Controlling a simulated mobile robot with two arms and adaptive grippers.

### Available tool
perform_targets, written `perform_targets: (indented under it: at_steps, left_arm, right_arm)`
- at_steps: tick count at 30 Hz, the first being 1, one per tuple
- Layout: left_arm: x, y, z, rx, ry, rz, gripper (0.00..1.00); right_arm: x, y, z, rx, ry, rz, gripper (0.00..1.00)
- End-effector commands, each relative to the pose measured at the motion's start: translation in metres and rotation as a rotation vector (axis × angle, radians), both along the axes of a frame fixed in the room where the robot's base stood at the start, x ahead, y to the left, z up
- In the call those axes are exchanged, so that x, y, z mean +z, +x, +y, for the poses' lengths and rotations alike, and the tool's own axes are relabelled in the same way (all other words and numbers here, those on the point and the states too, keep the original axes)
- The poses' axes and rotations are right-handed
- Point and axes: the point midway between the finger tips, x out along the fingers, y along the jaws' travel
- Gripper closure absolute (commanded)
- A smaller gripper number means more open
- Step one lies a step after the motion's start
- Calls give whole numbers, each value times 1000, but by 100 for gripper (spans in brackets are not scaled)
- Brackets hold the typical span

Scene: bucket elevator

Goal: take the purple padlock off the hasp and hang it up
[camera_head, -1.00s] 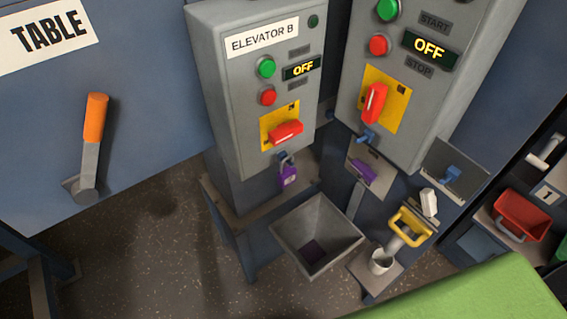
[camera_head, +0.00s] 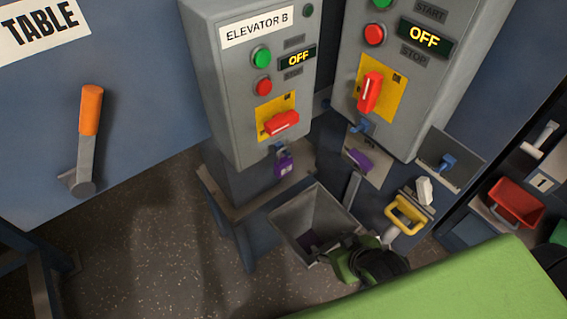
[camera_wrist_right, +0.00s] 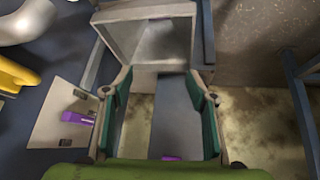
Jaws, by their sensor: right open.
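The purple padlock (camera_head: 284,166) hangs upright at the hasp (camera_head: 279,148), below the red handle (camera_head: 282,123) of the ELEVATOR B box. Blue hooks sit to the right, one (camera_head: 358,127) under the neighbouring box and one (camera_head: 447,161) on a dark plate. My right gripper (camera_head: 340,248) is low at the hopper's right side, below and right of the padlock and apart from it. In the right wrist view its fingers (camera_wrist_right: 160,95) are spread with nothing held between them. A purple bit (camera_wrist_right: 170,157) shows low between them; I cannot tell what it is. My left gripper is out of view.
The open grey hopper (camera_head: 290,222) stands below the padlock. A purple piece (camera_head: 358,159) lies on a plate beside it. A yellow handle (camera_head: 405,214) and red bin (camera_head: 517,202) are at the right. A green surface (camera_head: 440,285) fills the lower right.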

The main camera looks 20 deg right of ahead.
Motion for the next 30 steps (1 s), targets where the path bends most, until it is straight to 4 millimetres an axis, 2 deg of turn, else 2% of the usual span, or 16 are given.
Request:
perform_targets:
  at_steps: [6, 12, 21, 26, 30]
  left_arm:
    - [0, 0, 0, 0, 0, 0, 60]
    - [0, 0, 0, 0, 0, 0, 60]
    - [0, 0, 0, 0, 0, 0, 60]
    - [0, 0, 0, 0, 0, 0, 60]
    - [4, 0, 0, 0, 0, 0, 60]
  right_arm:
    - [40, 33, -5, 16, 35, -275, 47]
    - [80, 50, 0, 77, 105, -547, 47]
    - [134, 38, 17, 207, 247, -856, 47]
    - [146, 32, 22, 239, 285, -916, 47]
    - [150, 42, 26, 244, 290, -930, 47]
